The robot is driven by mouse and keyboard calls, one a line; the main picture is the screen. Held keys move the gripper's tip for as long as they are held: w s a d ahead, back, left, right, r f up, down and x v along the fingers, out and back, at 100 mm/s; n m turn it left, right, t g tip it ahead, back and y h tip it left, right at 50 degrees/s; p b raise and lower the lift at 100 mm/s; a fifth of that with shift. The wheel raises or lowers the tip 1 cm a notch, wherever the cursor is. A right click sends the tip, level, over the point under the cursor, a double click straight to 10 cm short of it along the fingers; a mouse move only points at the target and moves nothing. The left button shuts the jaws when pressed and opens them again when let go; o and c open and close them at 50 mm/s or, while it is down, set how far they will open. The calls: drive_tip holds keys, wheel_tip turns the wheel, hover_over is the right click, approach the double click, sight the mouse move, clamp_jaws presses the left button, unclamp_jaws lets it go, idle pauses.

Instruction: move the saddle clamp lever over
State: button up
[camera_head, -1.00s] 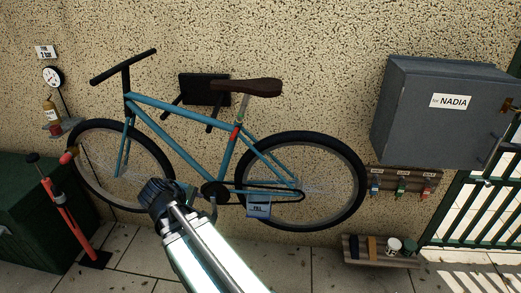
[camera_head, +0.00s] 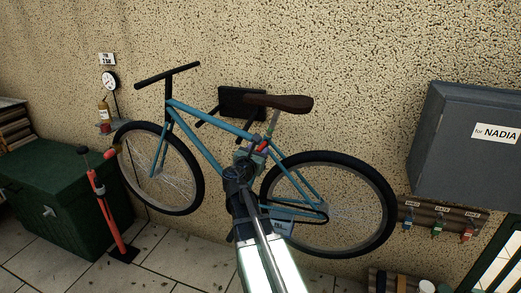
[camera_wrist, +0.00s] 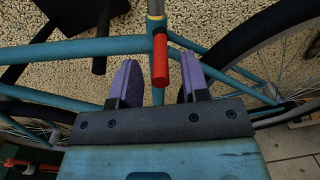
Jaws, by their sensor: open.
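My gripper (camera_wrist: 157,78) is open, with one purple finger on each side of the lever in the wrist view. Gaps show between the lever and both fingers, and nothing is held. In the head view my gripper (camera_head: 257,152) is at the bicycle's seat tube, under the brown saddle (camera_head: 280,103), and covers most of the lever there.
The frame tubes and rear wheel (camera_wrist: 205,48) are close around my fingers. A grey box (camera_head: 465,145) and a tool rack (camera_head: 440,215) are at the right. A red pump (camera_head: 105,210) and green chest (camera_head: 60,200) are at the left.

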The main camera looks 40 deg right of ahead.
drive_tip(key=shift+x, duration=1.05)
clamp_jaws()
